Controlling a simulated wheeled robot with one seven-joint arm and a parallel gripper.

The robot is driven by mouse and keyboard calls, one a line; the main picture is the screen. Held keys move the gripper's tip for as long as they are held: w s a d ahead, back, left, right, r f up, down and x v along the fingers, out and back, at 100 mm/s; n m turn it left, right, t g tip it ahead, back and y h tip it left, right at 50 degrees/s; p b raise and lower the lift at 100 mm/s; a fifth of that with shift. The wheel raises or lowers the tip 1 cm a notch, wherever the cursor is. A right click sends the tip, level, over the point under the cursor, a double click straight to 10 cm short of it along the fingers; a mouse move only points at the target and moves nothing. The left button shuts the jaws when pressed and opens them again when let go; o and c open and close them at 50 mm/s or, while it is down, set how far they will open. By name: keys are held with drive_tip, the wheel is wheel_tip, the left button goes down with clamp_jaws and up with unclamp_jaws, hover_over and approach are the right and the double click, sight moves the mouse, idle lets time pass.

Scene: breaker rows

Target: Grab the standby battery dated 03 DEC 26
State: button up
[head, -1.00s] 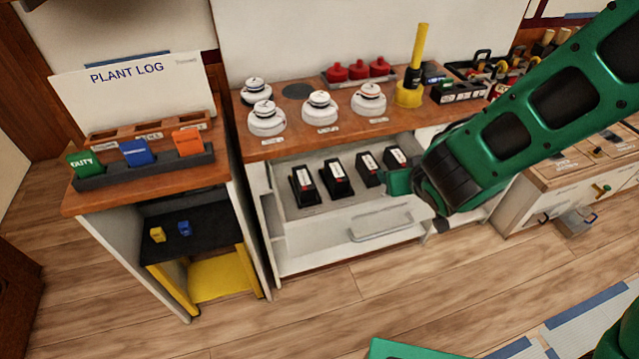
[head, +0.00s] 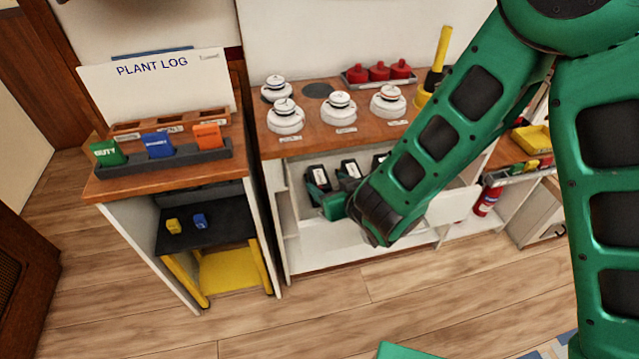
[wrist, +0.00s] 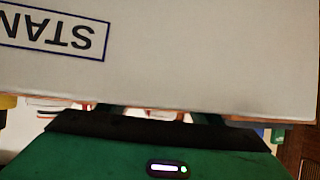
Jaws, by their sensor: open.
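Black batteries with white labels stand in a row in the white pull-out drawer: a left one (head: 317,178), a second (head: 349,169) and a third (head: 381,160). The arm hides the space right of them. The dates are too small to read. My gripper (head: 322,200) is open, low in front of the left batteries; the head view shows no contact clearly. In the wrist view my gripper's fingers (wrist: 160,112) are partly hidden behind a white panel (wrist: 190,55) with upside-down letters "STAN". No battery shows there.
The wooden countertop (head: 330,143) above the drawer carries white round detectors (head: 340,105) and red knobbed parts (head: 379,72). At left stands a cabinet with a PLANT LOG board (head: 160,80) and coloured cards (head: 158,145). The floor (head: 330,315) in front is clear.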

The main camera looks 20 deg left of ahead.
sight(320, 177)
drive_tip(key=shift+x, duration=2.25)
drive_tip(key=shift+w+d, duration=0.1)
drive_tip(key=shift+w, duration=0.1)
clamp_jaws()
